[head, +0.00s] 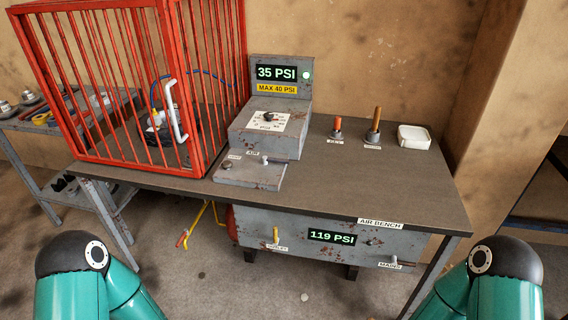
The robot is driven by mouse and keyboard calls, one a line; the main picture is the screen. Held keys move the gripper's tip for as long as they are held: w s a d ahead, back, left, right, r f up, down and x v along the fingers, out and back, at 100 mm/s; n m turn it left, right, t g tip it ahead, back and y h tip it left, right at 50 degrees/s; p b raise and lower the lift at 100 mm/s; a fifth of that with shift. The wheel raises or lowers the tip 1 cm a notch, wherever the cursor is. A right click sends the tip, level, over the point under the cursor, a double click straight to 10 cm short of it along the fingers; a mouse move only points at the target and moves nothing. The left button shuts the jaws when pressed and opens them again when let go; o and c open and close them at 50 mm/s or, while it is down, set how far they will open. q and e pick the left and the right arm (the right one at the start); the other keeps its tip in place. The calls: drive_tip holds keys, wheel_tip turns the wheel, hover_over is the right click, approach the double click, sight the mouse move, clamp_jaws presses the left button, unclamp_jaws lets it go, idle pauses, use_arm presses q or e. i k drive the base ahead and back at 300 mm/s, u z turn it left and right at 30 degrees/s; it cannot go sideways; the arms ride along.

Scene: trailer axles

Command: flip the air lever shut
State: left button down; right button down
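A grey control box (265,131) stands on the bench, with a dial on its sloped top. A low grey plate (250,174) sits at its front. A small label that seems to read AIR is on it, and beside the label is a small pale lever (265,160). The lever is too small to tell which way it is turned. A round dark knob (227,164) is at the plate's left. The display (277,73) above the box reads 35 PSI, with a lit green lamp beside it. Neither gripper shows; only my teal arm links show at the bottom corners.
A red barred cage (190,100) with a white handle stands left of the box. An orange-topped peg (337,127), a brown-handled peg (374,130) and a white dish (414,136) stand to the right. A tank under the bench reads 119 PSI (332,238). The bench's front right is clear.

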sight(265, 159)
drive_tip(key=u, duration=0.6)
drive_tip(key=i, duration=0.8)
drive_tip(key=u, duration=0.05)
